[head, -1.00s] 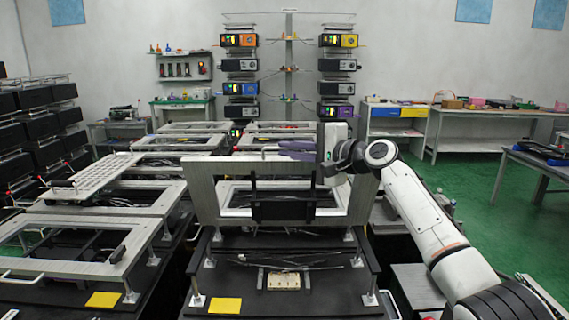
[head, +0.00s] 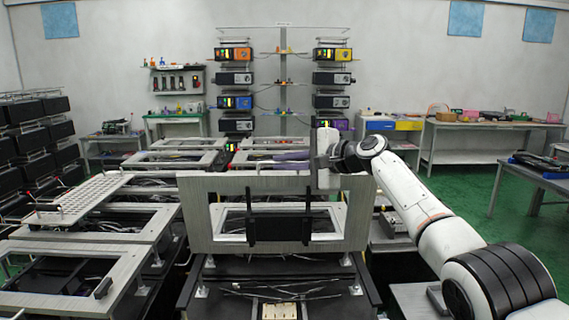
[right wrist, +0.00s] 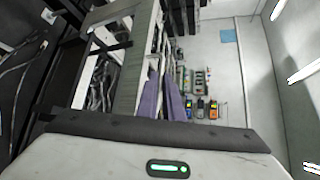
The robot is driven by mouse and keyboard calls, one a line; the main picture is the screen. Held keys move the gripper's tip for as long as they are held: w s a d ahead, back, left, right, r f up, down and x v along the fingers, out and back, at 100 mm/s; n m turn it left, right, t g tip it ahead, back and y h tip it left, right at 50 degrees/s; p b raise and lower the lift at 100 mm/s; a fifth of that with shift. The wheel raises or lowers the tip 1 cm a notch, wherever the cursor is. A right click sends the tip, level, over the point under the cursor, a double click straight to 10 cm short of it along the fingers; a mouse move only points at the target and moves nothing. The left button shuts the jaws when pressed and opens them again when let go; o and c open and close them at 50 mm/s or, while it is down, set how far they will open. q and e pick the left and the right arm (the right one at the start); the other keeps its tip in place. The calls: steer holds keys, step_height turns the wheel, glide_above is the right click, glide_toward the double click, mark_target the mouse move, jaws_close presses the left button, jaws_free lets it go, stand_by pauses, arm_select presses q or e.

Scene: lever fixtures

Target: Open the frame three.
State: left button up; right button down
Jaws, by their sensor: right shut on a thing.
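A grey rectangular frame (head: 198,215) with a large window stands nearly upright in the middle of the head view, raised on its edge over a dark fixture. A black bracket (head: 278,229) crosses its front face. My right gripper (head: 290,158) is at the frame's top edge, its body at the right corner and its purple fingers reaching left along the edge. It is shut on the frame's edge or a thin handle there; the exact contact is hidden. In the right wrist view, the purple fingers (right wrist: 163,100) lie beside the grey frame (right wrist: 133,75). My left gripper is out of view.
Flat frames on fixtures fill the left side, one with a perforated plate (head: 85,196). A black base with cables (head: 280,290) lies below the raised frame. Shelves with coloured boxes (head: 234,102) stand behind.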

steer(key=shift+r, duration=0.6)
steer(key=c, duration=1.9)
jaws_free()
steer(key=shift+s, duration=0.15)
steer(key=b+v, duration=0.4)
steer(key=v, duration=0.6)
steer(key=shift+d+f, duration=0.1)
steer(key=shift+f, duration=0.05)
